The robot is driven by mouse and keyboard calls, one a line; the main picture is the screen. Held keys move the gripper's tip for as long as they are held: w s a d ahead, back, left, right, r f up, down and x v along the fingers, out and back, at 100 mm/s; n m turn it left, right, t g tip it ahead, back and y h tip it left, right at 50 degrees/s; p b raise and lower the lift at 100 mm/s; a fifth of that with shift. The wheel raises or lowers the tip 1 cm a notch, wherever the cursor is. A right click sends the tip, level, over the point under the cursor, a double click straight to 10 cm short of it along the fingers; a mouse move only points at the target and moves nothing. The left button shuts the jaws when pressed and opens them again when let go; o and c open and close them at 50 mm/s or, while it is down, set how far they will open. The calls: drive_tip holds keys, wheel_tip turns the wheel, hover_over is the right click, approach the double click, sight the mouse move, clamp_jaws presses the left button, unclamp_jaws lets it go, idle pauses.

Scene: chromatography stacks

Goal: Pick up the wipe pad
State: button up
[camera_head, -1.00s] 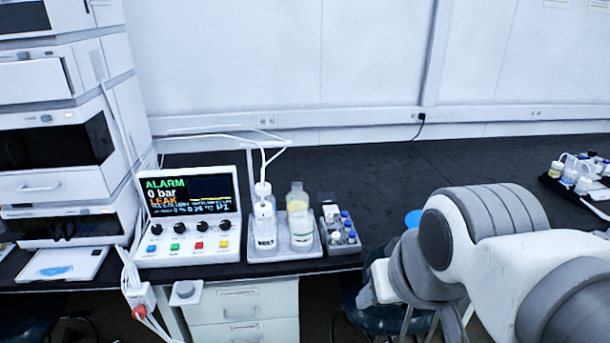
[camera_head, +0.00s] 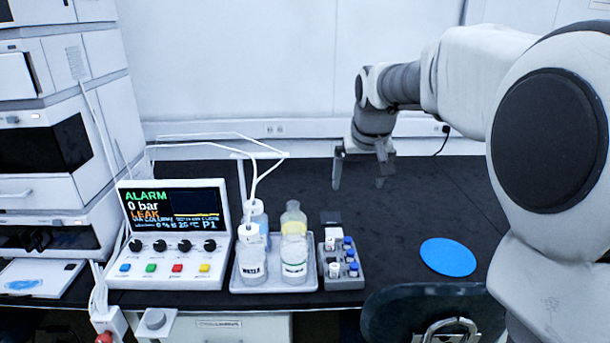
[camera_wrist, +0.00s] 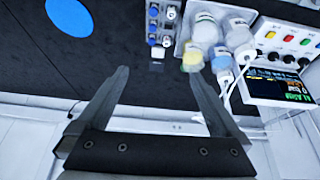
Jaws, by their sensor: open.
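A flat, round blue pad (camera_head: 448,257), which looks like the wipe pad, lies on the black bench top near its front edge, right of the vial rack. It also shows in the wrist view (camera_wrist: 70,14) at the upper left, beyond the fingertips. My gripper (camera_head: 359,182) hangs above the back of the bench with its fingers down. It is behind and to the left of the pad and apart from it. In the wrist view my gripper (camera_wrist: 158,76) is open with nothing between its fingers.
The vial rack (camera_head: 352,274) and a bottle tray (camera_head: 240,287) with tubed bottles stand left of the pad. The alarm console (camera_head: 165,278) and instrument stack (camera_head: 50,140) are farther left. A dark chair (camera_head: 385,312) stands at the front edge. The bench around the pad is clear.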

drive_tip(key=w+f+b, duration=0.3)
drive_tip(key=w+f, duration=1.1)
drive_tip(key=w, duration=0.1)
drive_tip(key=b, duration=0.2)
approach(335, 237)
drive_tip(key=shift+w+f+g, duration=0.15)
drive_tip(key=shift+w+f, duration=0.2)
drive_tip(key=shift+f, duration=0.2)
drive_tip(key=shift+w+f+g, duration=0.15)
drive_tip(key=shift+w+f, duration=0.2)
drive_tip(key=shift+f, duration=0.2)
drive_tip(key=shift+x, duration=2.2)
drive_tip(key=shift+b+x, duration=0.3)
drive_tip(key=shift+x, duration=0.5)
drive_tip(key=shift+d, duration=0.1)
drive_tip(key=c, duration=1.2)
drive_tip(key=shift+r, duration=0.1)
drive_tip(key=shift+c, duration=0.2)
